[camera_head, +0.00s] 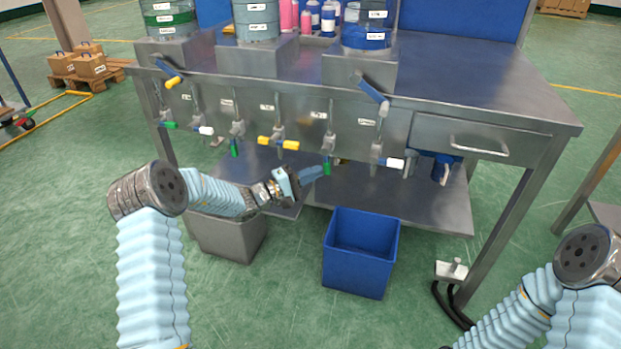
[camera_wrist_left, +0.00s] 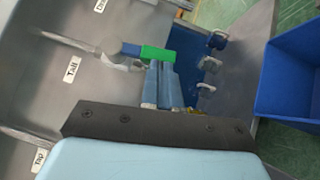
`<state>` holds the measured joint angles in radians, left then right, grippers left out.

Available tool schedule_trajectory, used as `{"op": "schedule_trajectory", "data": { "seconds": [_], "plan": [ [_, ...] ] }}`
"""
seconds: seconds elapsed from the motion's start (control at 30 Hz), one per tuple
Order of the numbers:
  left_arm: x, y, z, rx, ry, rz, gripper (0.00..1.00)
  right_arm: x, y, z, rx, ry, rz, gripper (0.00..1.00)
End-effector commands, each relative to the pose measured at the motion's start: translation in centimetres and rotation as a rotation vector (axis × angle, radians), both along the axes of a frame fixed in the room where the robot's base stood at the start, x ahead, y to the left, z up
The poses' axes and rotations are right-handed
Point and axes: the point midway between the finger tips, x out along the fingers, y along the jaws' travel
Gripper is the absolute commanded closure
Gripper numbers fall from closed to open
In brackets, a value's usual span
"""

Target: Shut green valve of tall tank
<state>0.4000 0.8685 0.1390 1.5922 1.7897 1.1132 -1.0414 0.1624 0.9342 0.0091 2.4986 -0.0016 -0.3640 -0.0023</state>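In the left wrist view the green handle (camera_wrist_left: 157,53) lies just beyond my fingertips, beside the "Tall" label (camera_wrist_left: 73,69). My left gripper (camera_head: 318,171) reaches in from the left at the handle's height. Its two blue fingers (camera_wrist_left: 160,75) lie side by side with no clear gap, tips at or very near the handle; I cannot tell whether they touch. Nothing shows between them. My right arm shows at the lower right, its gripper out of frame.
Neighbouring valves have yellow (camera_head: 290,145) and white (camera_head: 395,163) handles. A blue bin (camera_head: 360,278) and a grey bin (camera_head: 228,238) stand below. The drawer (camera_head: 480,138) is at the right. Tanks and bottles stand on the metal table (camera_head: 465,75).

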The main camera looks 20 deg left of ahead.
Motion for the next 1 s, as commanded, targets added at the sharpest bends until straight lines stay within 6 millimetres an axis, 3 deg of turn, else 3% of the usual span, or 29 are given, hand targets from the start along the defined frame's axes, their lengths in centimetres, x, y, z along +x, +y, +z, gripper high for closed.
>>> {"op": "schedule_trajectory", "data": {
  "seconds": [0.03, 0.2, 0.43, 0.7, 1.0],
  "plan": [
    [0.0, -0.2, -0.9, -0.031, 0.001, -0.001, 1.0, 0.1, -0.2, -1.5, -0.003, -0.002, -0.004, 0.57],
    [-0.1, -1.2, -1.4, -0.174, 0.006, -0.001, 1.0, 0.5, -1.1, -4.3, -0.015, -0.009, -0.019, 0.57],
    [-0.1, -2.7, -1.3, -0.394, 0.015, -0.001, 1.0, 0.3, -0.7, -6.8, -0.007, -0.003, -0.013, 0.57],
    [-0.1, -4.5, -0.6, -0.651, 0.025, -0.001, 1.0, 0.3, -0.5, -7.8, -0.003, 0.001, -0.01, 0.57],
    [-0.2, -6.4, 0.5, -0.937, 0.035, 0.0, 1.0, 0.3, -0.5, -7.0, -0.004, 0.0, -0.011, 0.57]
  ]
}}
